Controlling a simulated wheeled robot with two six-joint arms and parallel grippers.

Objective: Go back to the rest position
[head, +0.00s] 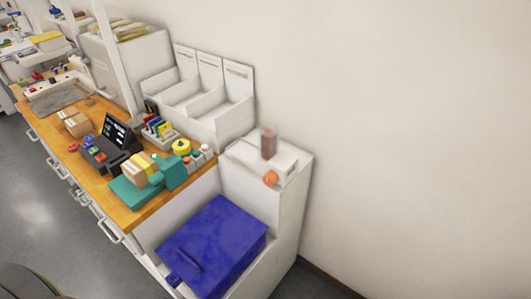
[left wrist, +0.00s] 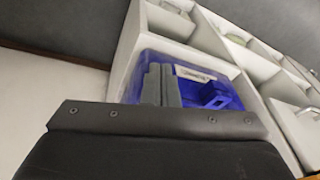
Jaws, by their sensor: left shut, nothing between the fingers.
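My left gripper (left wrist: 161,84) shows only in the left wrist view, as two grey fingers side by side above a dark plate with bolts. It is shut and holds nothing. Behind the fingers is a blue lidded box (left wrist: 222,97) in a white compartment; whether they touch it cannot be told. The same blue box (head: 215,243) is in the head view at lower middle, below the counter end. Neither gripper shows in the head view, and my right gripper is in no view.
A wooden counter (head: 155,205) holds cartons, a dark screen (head: 117,130) and a teal device (head: 165,172). A white cabinet (head: 300,175) at its right end carries a brown container (head: 268,143) and an orange item (head: 271,178). Bare wall fills the right; grey floor (head: 40,190) is open at left.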

